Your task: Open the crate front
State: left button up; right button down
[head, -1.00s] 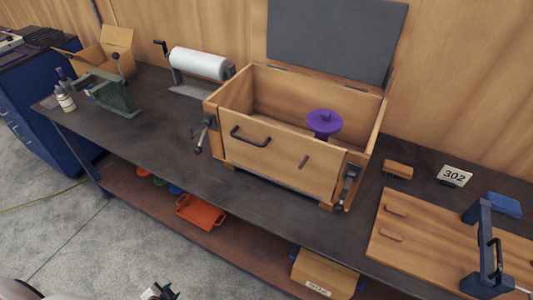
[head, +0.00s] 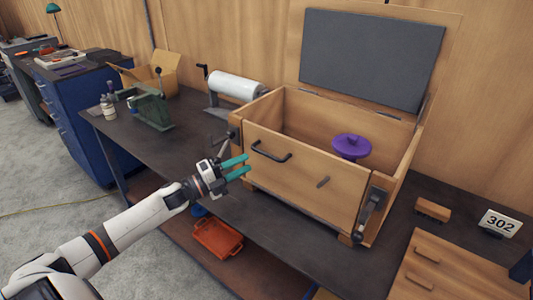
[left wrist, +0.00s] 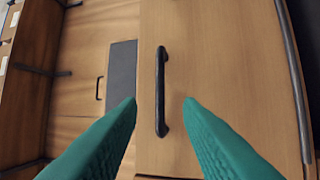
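The wooden crate (head: 300,180) stands on the dark bench with its top open. Metal clamps sit at the front's left corner and right corner (head: 369,211). My left gripper (head: 247,165) is open and empty, in front of the panel's left part, apart from the handle. In the left wrist view the handle (left wrist: 161,92) appears between the two green fingers (left wrist: 160,110). My right gripper is not in view.
A purple knobbed object (head: 351,147) is inside the crate. A grey panel (head: 370,55) rises behind it. A green vise-like tool (head: 152,107) and white roll (head: 237,86) stand left. Bare bench lies left of the crate.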

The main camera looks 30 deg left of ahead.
aim_at(265, 154)
pick_arm(q)
jog(key=p+x, duration=0.1)
jog(key=x, duration=0.6)
jog(key=shift+p, duration=0.35)
jog(key=shift+w+d, duration=0.35)
jog(key=shift+w, duration=0.1)
grip_shut()
